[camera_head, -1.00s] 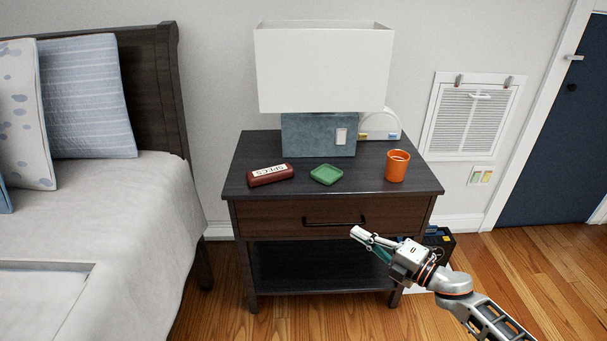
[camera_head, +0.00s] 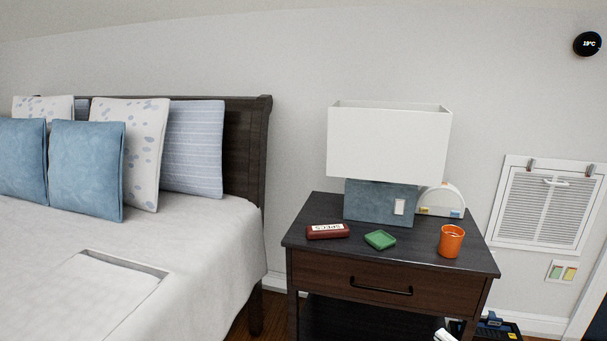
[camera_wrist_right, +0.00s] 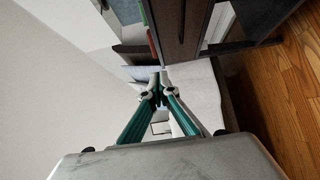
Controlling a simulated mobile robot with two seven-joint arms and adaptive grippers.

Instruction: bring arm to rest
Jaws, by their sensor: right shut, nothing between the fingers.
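My right gripper (camera_head: 444,336) shows only as a small pale tip at the bottom edge of the head view, in front of the nightstand (camera_head: 330,272). In the right wrist view its two green-backed fingers (camera_wrist_right: 157,84) come together at the tips, with nothing between them. It is shut and empty, with the nightstand's drawer front beyond it at the upper right. My left gripper is in neither view.
On the nightstand are a dark red case (camera_head: 327,232), a green dish (camera_head: 380,240), an orange cup (camera_head: 451,242), a lamp (camera_head: 388,142) and a white arched object (camera_head: 440,199). A bed (camera_head: 210,250) stands at the left. A dark blue box (camera_head: 495,328) sits on the floor at the right.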

